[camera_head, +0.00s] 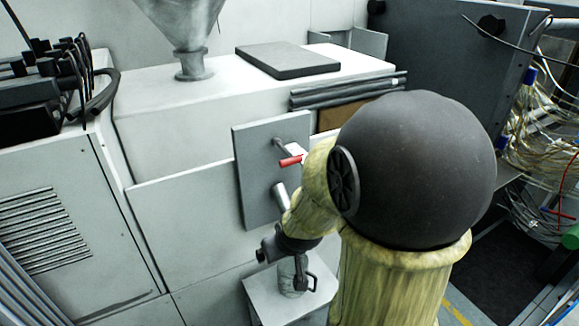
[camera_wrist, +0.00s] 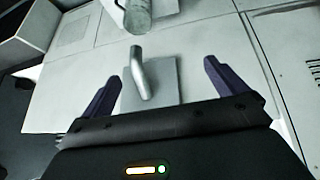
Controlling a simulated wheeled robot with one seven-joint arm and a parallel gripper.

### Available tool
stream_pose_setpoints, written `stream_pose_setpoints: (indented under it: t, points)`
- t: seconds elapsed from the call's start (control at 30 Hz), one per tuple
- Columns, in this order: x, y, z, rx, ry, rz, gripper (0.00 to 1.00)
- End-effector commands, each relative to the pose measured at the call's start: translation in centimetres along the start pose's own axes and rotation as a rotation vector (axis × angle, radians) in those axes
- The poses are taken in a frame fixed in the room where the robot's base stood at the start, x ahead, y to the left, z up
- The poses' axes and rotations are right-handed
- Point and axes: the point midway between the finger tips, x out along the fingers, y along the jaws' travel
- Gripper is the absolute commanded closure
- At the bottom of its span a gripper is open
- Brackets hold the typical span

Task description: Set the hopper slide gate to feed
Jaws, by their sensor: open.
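Below the lever a metal cylinder-like part (camera_head: 279,194) sticks out, partly covered by my arm. The hopper (camera_head: 185,28) stands above on the cabinet, only its lower cone and outlet in view. No gate label is readable. In the wrist view my gripper (camera_wrist: 161,83) is open and empty, its two dark fingers spread wide. A bent metal handle (camera_wrist: 142,78) on a grey plate (camera_wrist: 168,88) shows between the fingers; contact cannot be told. The red lever does not show there.
A box-like stand (camera_head: 265,301) with a metal cylinder on top is below the plate. A dark flat slab (camera_head: 287,60) lies on the cabinet top. A vented cabinet (camera_head: 45,230) is at left. Loose wires (camera_head: 545,135) hang at right.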

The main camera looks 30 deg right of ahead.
Motion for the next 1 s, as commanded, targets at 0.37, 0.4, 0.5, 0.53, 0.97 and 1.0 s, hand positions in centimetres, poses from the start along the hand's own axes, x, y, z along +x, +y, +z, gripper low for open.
stream_pose_setpoints:
  t: [0.37,0.4,0.5,0.53,0.97,1.0]
  points:
    - [2.3,6.2,-4.1,0.025,0.361,0.012,0.02]
    - [2.3,6.7,-4.5,0.026,0.402,0.009,0.02]
    - [2.0,8.3,-5.2,0.034,0.500,0.004,0.02]
    - [1.9,8.8,-5.3,0.036,0.530,0.001,0.02]
    - [-2.7,12.9,-6.7,0.039,0.959,-0.080,0.02]
    - [-3.1,13.0,-6.8,0.037,0.986,-0.088,0.02]
